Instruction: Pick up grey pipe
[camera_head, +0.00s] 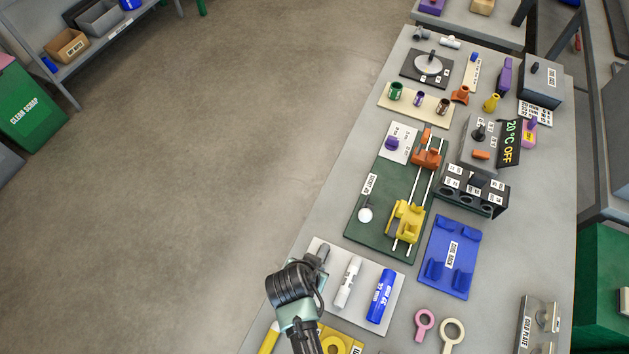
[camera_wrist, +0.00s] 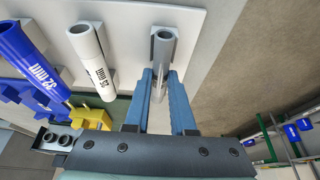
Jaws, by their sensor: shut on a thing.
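The grey pipe (camera_wrist: 164,50) shows in the wrist view with its open end toward the top, over the pale board (camera_wrist: 125,22). My gripper (camera_wrist: 161,80) has its two blue fingers on either side of the pipe and is shut on it. I cannot tell whether the pipe is clear of the board. In the head view only a short end of the grey pipe (camera_head: 322,254) shows at the board's left; my wrist hides the rest.
A white pipe (camera_head: 347,283) and a blue pipe (camera_head: 380,296) lie to the right on the same board. Beyond are the green base (camera_head: 358,231) with yellow and orange clamps and a blue rack (camera_head: 437,275). Open floor lies left of the table.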

